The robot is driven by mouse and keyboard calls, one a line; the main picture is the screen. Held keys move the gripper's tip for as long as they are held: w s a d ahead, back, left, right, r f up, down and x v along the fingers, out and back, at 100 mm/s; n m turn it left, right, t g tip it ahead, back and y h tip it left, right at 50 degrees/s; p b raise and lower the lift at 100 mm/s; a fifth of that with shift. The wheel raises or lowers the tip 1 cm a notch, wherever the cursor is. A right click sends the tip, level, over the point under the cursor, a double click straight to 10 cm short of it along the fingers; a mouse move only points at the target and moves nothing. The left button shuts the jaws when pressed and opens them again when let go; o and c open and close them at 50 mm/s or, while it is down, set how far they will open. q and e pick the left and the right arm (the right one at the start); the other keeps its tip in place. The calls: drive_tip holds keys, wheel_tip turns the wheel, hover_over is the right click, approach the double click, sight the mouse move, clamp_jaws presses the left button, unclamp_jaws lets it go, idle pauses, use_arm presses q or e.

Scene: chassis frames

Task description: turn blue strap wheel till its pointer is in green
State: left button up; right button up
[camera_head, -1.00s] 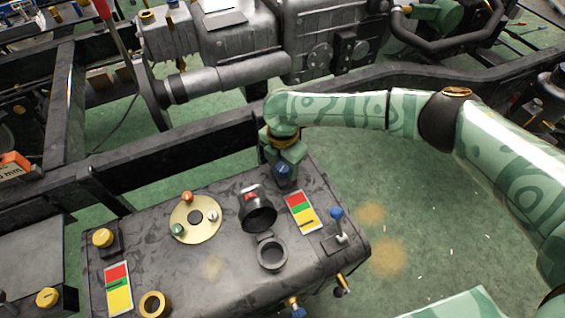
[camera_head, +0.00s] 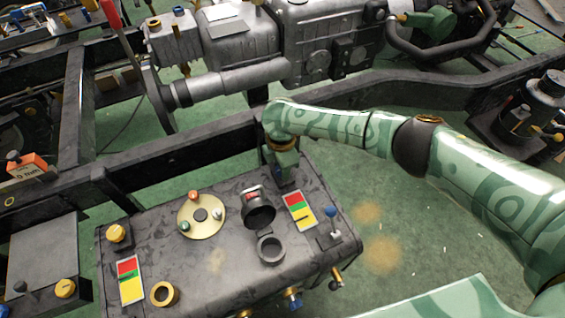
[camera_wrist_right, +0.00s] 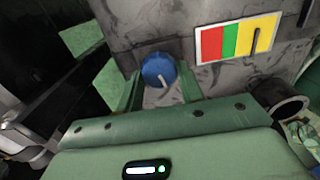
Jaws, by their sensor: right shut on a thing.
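The blue wheel (camera_wrist_right: 158,71) shows in the right wrist view as a round blue knob with a pale line on it. My right gripper (camera_wrist_right: 160,92) is shut on it, a green finger at each side. In the head view the right gripper (camera_head: 285,178) reaches down to the back edge of the dark box and mostly hides the wheel. A card (camera_head: 299,211) with red, green and yellow bands lies nearby. In the right wrist view the card (camera_wrist_right: 238,38) has a dark pointer over its yellow band. My left gripper is not in view.
The dark box (camera_head: 225,262) also carries a brass disc (camera_head: 201,215), a black cup (camera_head: 258,211), a grey ring (camera_head: 270,249), a blue-topped lever (camera_head: 332,222) and another coloured card (camera_head: 130,280). A dark chassis beam (camera_head: 170,165) runs behind it. Green floor lies open at right.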

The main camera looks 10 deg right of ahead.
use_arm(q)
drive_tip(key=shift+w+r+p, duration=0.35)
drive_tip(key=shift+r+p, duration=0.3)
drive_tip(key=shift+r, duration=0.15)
use_arm(e)
drive_tip(key=shift+m, duration=1.2)
drive_tip(key=o, duration=1)
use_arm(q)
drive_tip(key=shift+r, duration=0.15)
use_arm(e)
drive_tip(key=shift+r, duration=0.1)
use_arm(q)
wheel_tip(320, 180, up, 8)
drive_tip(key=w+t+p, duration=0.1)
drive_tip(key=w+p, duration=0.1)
drive_tip(key=p, duration=0.6)
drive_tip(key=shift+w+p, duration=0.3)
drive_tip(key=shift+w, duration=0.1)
use_arm(e)
wheel_tip(320, 180, up, 16)
